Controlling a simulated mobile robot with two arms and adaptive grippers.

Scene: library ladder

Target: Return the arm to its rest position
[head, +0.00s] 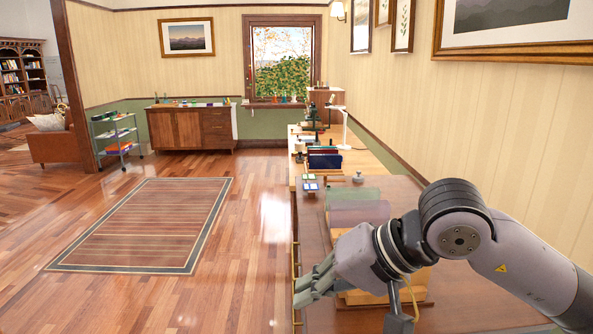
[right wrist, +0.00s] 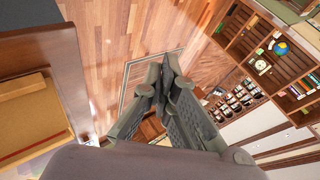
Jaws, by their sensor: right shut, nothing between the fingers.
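My right arm comes in from the right in the head view, bent at a dark joint. My right gripper (head: 318,281) points left, over the left edge of the brown desk (head: 310,232). In the right wrist view its fingers (right wrist: 163,78) meet at the tips, shut and empty. Behind them are the wooden floor and part of the rug. My left gripper is in neither view.
Rolled or rounded items (head: 358,212) lie on the desk beside my arm. A patterned rug (head: 145,222) lies on open floor at left. The wall closes off the right.

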